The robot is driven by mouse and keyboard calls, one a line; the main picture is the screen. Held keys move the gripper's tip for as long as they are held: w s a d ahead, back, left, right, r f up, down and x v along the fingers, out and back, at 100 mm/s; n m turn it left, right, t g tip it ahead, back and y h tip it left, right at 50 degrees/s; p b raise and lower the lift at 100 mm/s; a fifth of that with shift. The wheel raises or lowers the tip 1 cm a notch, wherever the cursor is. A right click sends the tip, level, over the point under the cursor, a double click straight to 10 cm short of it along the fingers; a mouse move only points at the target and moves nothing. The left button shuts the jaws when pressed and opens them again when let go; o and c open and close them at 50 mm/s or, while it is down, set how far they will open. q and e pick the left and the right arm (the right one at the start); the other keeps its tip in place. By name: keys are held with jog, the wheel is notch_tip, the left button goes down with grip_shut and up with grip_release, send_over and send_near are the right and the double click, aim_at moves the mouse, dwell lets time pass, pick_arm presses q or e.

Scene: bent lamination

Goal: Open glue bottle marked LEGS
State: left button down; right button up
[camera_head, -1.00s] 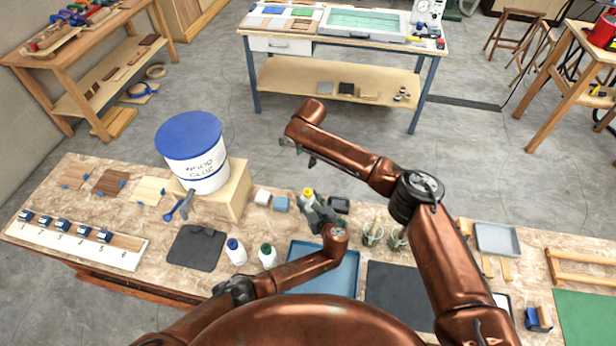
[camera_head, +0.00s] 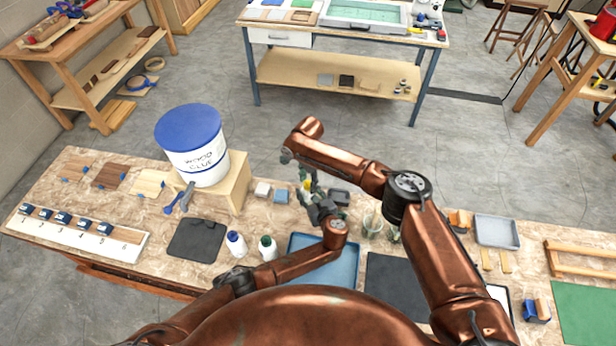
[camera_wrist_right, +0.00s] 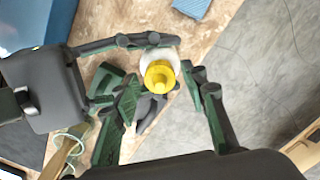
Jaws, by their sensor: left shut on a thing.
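A white glue bottle with a yellow cap (camera_wrist_right: 160,75) is held upright by my left gripper (camera_head: 318,203); its yellow top also shows in the head view (camera_head: 307,187). In the right wrist view the left gripper's fingers (camera_wrist_right: 148,40) close on the bottle's body from the left. My right gripper (camera_wrist_right: 163,82) is open, with a finger on each side of the cap and visible space around it. In the head view the right gripper (camera_head: 297,165) is just above the bottle, partly merged with the left one. The bottle's label is not readable.
Bottles with a blue cap (camera_head: 236,243) and a green cap (camera_head: 267,248) stand left of the blue tray (camera_head: 340,268). A large wood glue bucket (camera_head: 193,150) sits on a wooden block. Jars (camera_head: 373,226) stand right of the grippers.

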jog(key=shift+f, duration=0.2)
grip_shut()
dwell(0.4)
